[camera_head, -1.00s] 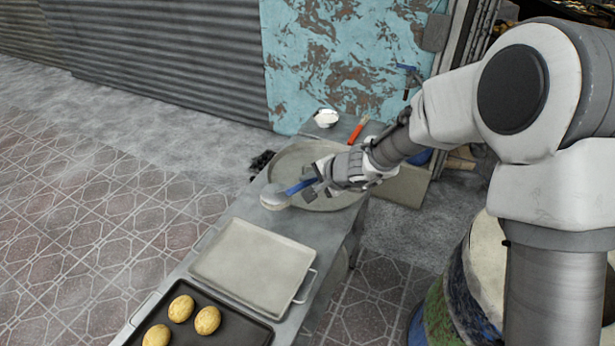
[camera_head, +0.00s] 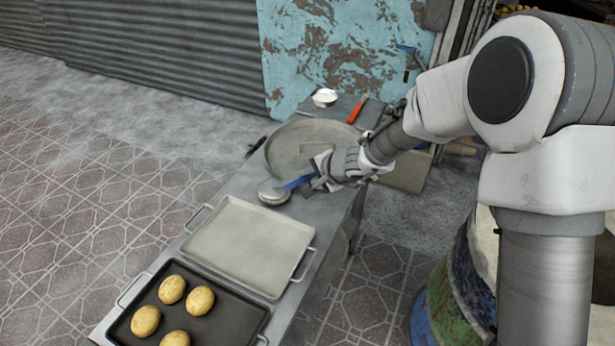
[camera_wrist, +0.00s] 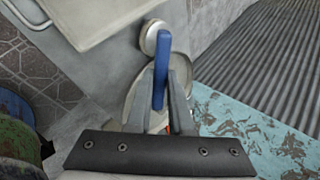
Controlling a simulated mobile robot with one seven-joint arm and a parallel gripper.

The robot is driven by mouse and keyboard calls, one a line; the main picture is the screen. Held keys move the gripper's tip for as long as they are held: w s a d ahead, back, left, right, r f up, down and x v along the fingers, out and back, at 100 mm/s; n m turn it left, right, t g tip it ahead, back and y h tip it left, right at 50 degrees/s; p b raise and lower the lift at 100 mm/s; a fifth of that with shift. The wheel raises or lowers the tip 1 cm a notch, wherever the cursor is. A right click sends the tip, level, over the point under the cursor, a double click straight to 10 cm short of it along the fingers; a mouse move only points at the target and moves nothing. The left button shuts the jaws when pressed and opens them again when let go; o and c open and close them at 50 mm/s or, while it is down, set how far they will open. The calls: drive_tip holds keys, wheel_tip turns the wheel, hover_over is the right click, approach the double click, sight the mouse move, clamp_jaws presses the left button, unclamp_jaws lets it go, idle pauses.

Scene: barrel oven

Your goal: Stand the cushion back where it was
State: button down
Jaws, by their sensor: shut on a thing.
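The cushion (camera_head: 272,193) is a round pale pad with a blue handle (camera_head: 298,182). My gripper (camera_head: 314,178) is shut on the handle, with the pad pointing left. The pad is over the metal table between the round grey pan and the empty tray; I cannot tell whether it touches the tabletop. In the wrist view the pad (camera_wrist: 150,38) shows beyond the blue handle (camera_wrist: 160,82), which lies between the two fingers (camera_wrist: 164,92).
The metal table (camera_head: 242,181) holds a large round pan (camera_head: 290,143), an empty pale tray (camera_head: 245,245) and a dark tray (camera_head: 222,325) with several round buns. A white bowl (camera_head: 325,97) and a red-handled tool (camera_head: 357,110) are at the back. A painted barrel (camera_head: 452,290) stands right.

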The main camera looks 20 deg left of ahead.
drive_tip(key=shift+f+b, duration=0.3)
drive_tip(key=shift+f, duration=0.1)
idle(0.3)
drive_tip(key=shift+c, duration=2)
unclamp_jaws()
drive_tip(key=p+v, duration=0.1)
drive_tip(key=v, duration=0.8)
drive_tip(key=shift+p, duration=0.4)
